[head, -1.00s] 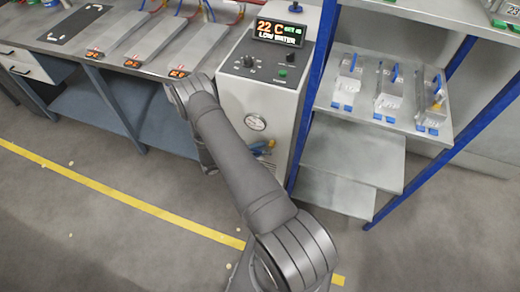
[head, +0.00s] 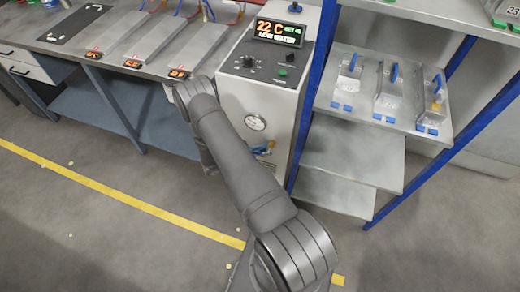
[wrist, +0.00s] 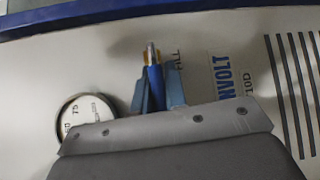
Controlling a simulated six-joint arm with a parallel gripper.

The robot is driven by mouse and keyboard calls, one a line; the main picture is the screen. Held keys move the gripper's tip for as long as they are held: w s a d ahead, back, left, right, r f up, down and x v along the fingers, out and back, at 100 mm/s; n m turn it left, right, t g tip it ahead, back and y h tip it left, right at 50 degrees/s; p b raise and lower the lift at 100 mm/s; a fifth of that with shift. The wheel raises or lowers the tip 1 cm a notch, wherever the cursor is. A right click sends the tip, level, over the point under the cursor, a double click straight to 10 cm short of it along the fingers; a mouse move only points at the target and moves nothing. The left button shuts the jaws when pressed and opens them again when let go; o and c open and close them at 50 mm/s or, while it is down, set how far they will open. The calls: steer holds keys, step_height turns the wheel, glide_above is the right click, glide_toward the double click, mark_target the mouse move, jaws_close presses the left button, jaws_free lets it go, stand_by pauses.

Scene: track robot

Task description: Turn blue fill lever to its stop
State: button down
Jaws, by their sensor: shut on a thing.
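The blue fill lever (wrist: 155,88) stands out from the pale front panel in the wrist view, beside a partly covered label ending in "ILL". My gripper (wrist: 157,92) is shut on the lever, with one finger on each side of it. A brass-coloured tip shows at the lever's far end. In the head view, a small blue and yellow part (head: 265,149) shows low on the cabinet front, just right of my arm. My arm hides much of that area, and the fingers cannot be made out there.
A round gauge (wrist: 88,118) sits left of the lever, and it also shows on the cabinet in the head view (head: 254,122). The cabinet's display (head: 279,32) reads 22 C and LOW WATER. A blue-framed shelf (head: 345,158) stands close on the right, a workbench (head: 75,57) on the left.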

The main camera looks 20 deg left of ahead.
steer(key=f+n+t+h, duration=0.1)
steer(key=n+t+h, duration=0.1)
steer(key=n, duration=0.1)
steer(key=shift+d+f+t, duration=0.2)
steer(key=shift+f+t, duration=0.1)
steer(key=shift+f, duration=0.05)
steer(key=shift+d+f+n+t+h, duration=0.2)
steer(key=shift+n+t, duration=0.5)
steer(key=shift+n, duration=0.3)
steer(key=shift+d+f+n+t+h, duration=0.2)
steer(key=shift+n+t, duration=0.5)
steer(key=shift+n, duration=0.3)
steer(key=c, duration=1.5)
jaws_free()
steer(key=shift+o, duration=0.2)
steer(key=v, duration=0.7)
steer(key=shift+s, duration=0.2)
steer(key=shift+a+f, duration=0.15)
